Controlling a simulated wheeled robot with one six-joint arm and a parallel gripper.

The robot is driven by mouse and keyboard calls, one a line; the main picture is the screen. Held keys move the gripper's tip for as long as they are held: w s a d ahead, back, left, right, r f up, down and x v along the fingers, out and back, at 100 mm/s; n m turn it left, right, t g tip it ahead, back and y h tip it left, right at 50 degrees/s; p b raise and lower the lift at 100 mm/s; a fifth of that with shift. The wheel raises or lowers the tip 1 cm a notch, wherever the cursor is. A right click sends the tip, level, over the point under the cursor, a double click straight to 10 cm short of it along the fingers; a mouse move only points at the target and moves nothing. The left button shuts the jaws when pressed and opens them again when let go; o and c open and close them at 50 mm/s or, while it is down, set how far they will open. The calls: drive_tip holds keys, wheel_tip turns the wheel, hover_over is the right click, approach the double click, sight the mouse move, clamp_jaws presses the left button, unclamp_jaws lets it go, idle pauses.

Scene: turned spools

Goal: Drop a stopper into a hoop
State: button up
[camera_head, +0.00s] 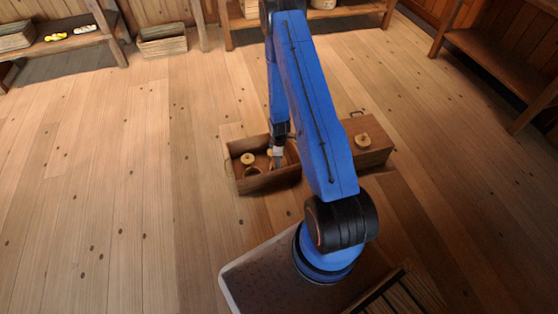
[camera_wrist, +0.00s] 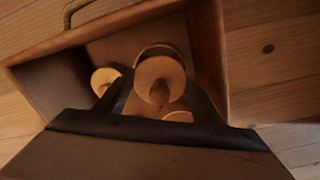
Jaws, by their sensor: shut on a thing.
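My gripper (camera_head: 277,157) reaches down into the open side of a wooden box (camera_head: 268,181). In the wrist view my gripper (camera_wrist: 158,97) is shut on a round, pale wooden stopper (camera_wrist: 157,72) with a small knob, seen from above. A curved rim (camera_wrist: 152,48) shows just behind the held stopper; it may be a hoop, mostly hidden. In the head view a ring-like piece (camera_head: 253,171), perhaps the hoop, lies in the box near a pale round piece (camera_head: 247,158). I cannot tell whether the held stopper touches anything below.
In the wrist view a pale disc (camera_wrist: 104,80) lies left and another (camera_wrist: 179,116) is partly hidden below. Box walls surround my gripper closely. Open floor (camera_head: 120,200) lies left.

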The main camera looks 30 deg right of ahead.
drive_tip(key=shift+f, duration=1.35)
idle(1.0)
drive_tip(key=o, duration=1.6)
drive_tip(key=shift+c, duration=0.2)
drive_tip(key=shift+r, duration=0.85)
drive_tip(key=shift+r, duration=3.4)
